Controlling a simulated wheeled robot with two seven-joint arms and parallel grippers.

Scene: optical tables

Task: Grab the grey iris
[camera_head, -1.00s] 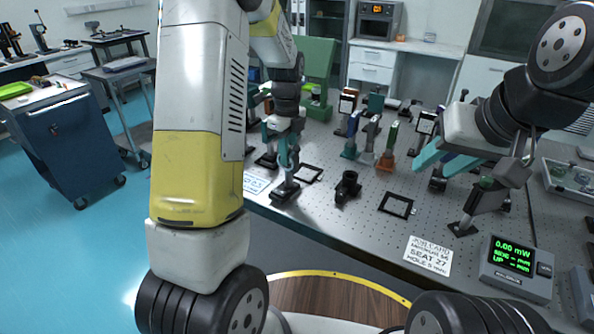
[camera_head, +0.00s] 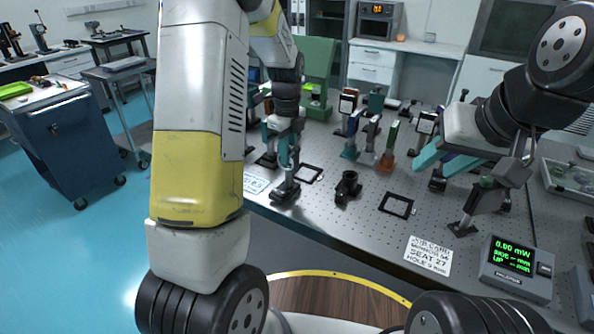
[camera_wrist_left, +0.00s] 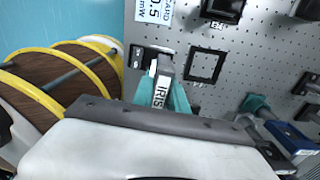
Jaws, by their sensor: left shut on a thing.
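The grey iris (camera_wrist_left: 161,88), with a white IRIS label, is between the teal fingers of my left gripper (camera_wrist_left: 162,97) in the left wrist view. The fingers are shut on it. In the head view my left gripper (camera_head: 283,140) is around the upright iris post (camera_head: 287,171), whose dark base (camera_head: 285,193) is at the near edge of the table. I cannot tell whether the base touches the table. My right gripper (camera_head: 448,160) has its teal fingers apart and empty, above the right part of the table.
The perforated optical table (camera_head: 330,215) carries a black mount (camera_head: 347,187), a black square frame (camera_head: 397,205) and a power meter (camera_head: 516,268). Several posts stand behind, including an orange-based one (camera_head: 388,150). A white card (camera_head: 428,256) lies near the front edge.

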